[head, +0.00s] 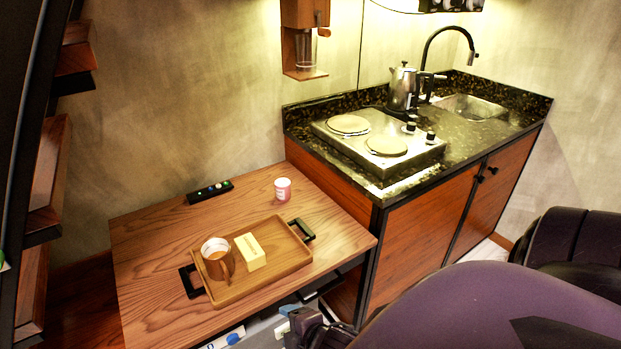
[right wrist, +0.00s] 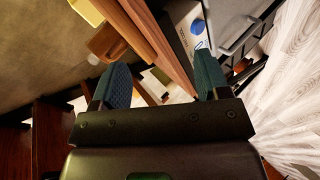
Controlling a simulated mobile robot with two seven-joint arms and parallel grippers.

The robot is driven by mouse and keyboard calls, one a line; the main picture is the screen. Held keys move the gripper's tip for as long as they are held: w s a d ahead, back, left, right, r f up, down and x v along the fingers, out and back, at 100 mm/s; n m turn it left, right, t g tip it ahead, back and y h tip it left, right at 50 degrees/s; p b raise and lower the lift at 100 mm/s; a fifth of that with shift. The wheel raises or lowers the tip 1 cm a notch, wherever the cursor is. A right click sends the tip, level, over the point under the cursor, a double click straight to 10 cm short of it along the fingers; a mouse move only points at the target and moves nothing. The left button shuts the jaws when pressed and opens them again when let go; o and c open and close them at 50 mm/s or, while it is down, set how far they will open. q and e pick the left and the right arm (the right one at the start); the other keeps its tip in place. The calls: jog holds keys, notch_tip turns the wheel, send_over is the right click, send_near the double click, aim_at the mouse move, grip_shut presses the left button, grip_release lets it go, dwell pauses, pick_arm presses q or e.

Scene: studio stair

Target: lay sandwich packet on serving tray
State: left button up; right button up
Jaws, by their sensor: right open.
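A wooden serving tray (head: 281,277) with dark handles lies on the wooden table (head: 150,243). A pale yellow block-shaped packet (head: 250,251) with faint print lies flat on the tray, near its middle. I cannot read the print, but it is the only thing I see that could be the sandwich packet. My right gripper (head: 296,316) is low at the table's front edge, apart from the tray and packet. In the right wrist view its two teal fingers (right wrist: 161,88) are spread wide with nothing held between them. My left gripper is not in view.
A brown mug (head: 218,260) stands on the tray, left of the packet. A small pink-and-white cup (head: 283,189) and a dark button strip (head: 209,191) are at the table's back. The counter (head: 465,136) with a hob (head: 378,140) and kettle (head: 402,88) stands right.

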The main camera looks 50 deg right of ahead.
jog(key=s+m, duration=0.6)
jog(key=m, duration=0.6)
jog(key=shift+s+a+f+m, duration=0.3)
jog(key=shift+s+f, duration=0.05)
jog(key=shift+s, duration=0.05)
